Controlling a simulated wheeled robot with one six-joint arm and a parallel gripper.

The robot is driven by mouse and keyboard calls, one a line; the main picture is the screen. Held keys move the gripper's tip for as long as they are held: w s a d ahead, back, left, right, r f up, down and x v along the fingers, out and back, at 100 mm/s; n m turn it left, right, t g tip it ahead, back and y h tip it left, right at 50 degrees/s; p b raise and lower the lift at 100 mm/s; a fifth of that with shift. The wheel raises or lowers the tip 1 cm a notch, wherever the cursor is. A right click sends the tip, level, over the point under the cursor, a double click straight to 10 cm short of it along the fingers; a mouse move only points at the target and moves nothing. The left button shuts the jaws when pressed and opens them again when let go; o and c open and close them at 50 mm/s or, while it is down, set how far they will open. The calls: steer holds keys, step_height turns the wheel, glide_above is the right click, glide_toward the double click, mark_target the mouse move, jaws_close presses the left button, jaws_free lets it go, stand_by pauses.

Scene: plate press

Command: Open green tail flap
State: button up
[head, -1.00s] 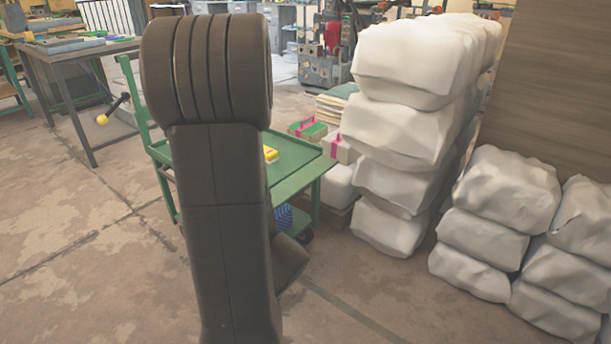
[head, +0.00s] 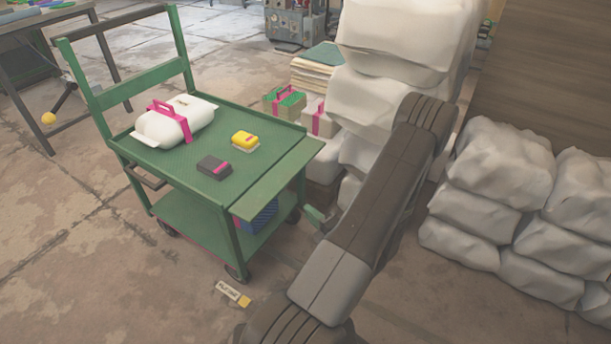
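The green cart (head: 158,165) stands left of centre, its push handle at the far left end. A flat green flap (head: 272,181) sits along the right end of its top deck. It looks about level with the deck, with a seam between them. My arm reaches up to the right of the cart and bends at the top. My gripper is not visible. A small green and grey piece (head: 316,217) shows between the cart and my arm; I cannot tell what it belongs to.
On the deck lie a white case with pink straps (head: 175,122), a yellow box (head: 245,141) and a dark grey box (head: 214,167). A blue item (head: 258,216) is on the lower shelf. White sacks (head: 490,190) stand at right. A small label (head: 233,293) lies on the floor.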

mark_target(283, 177)
steer(key=w+a+m+b, duration=0.1)
steer(key=w+a+b, duration=0.2)
steer(key=w, duration=0.9)
steer(key=a, duration=0.3)
steer(key=shift+w+f+t+h, duration=0.2)
steer(key=shift+w+t+h, duration=0.1)
steer(key=shift+h, duration=0.1)
steer(key=shift+c, duration=0.5)
jaws_close()
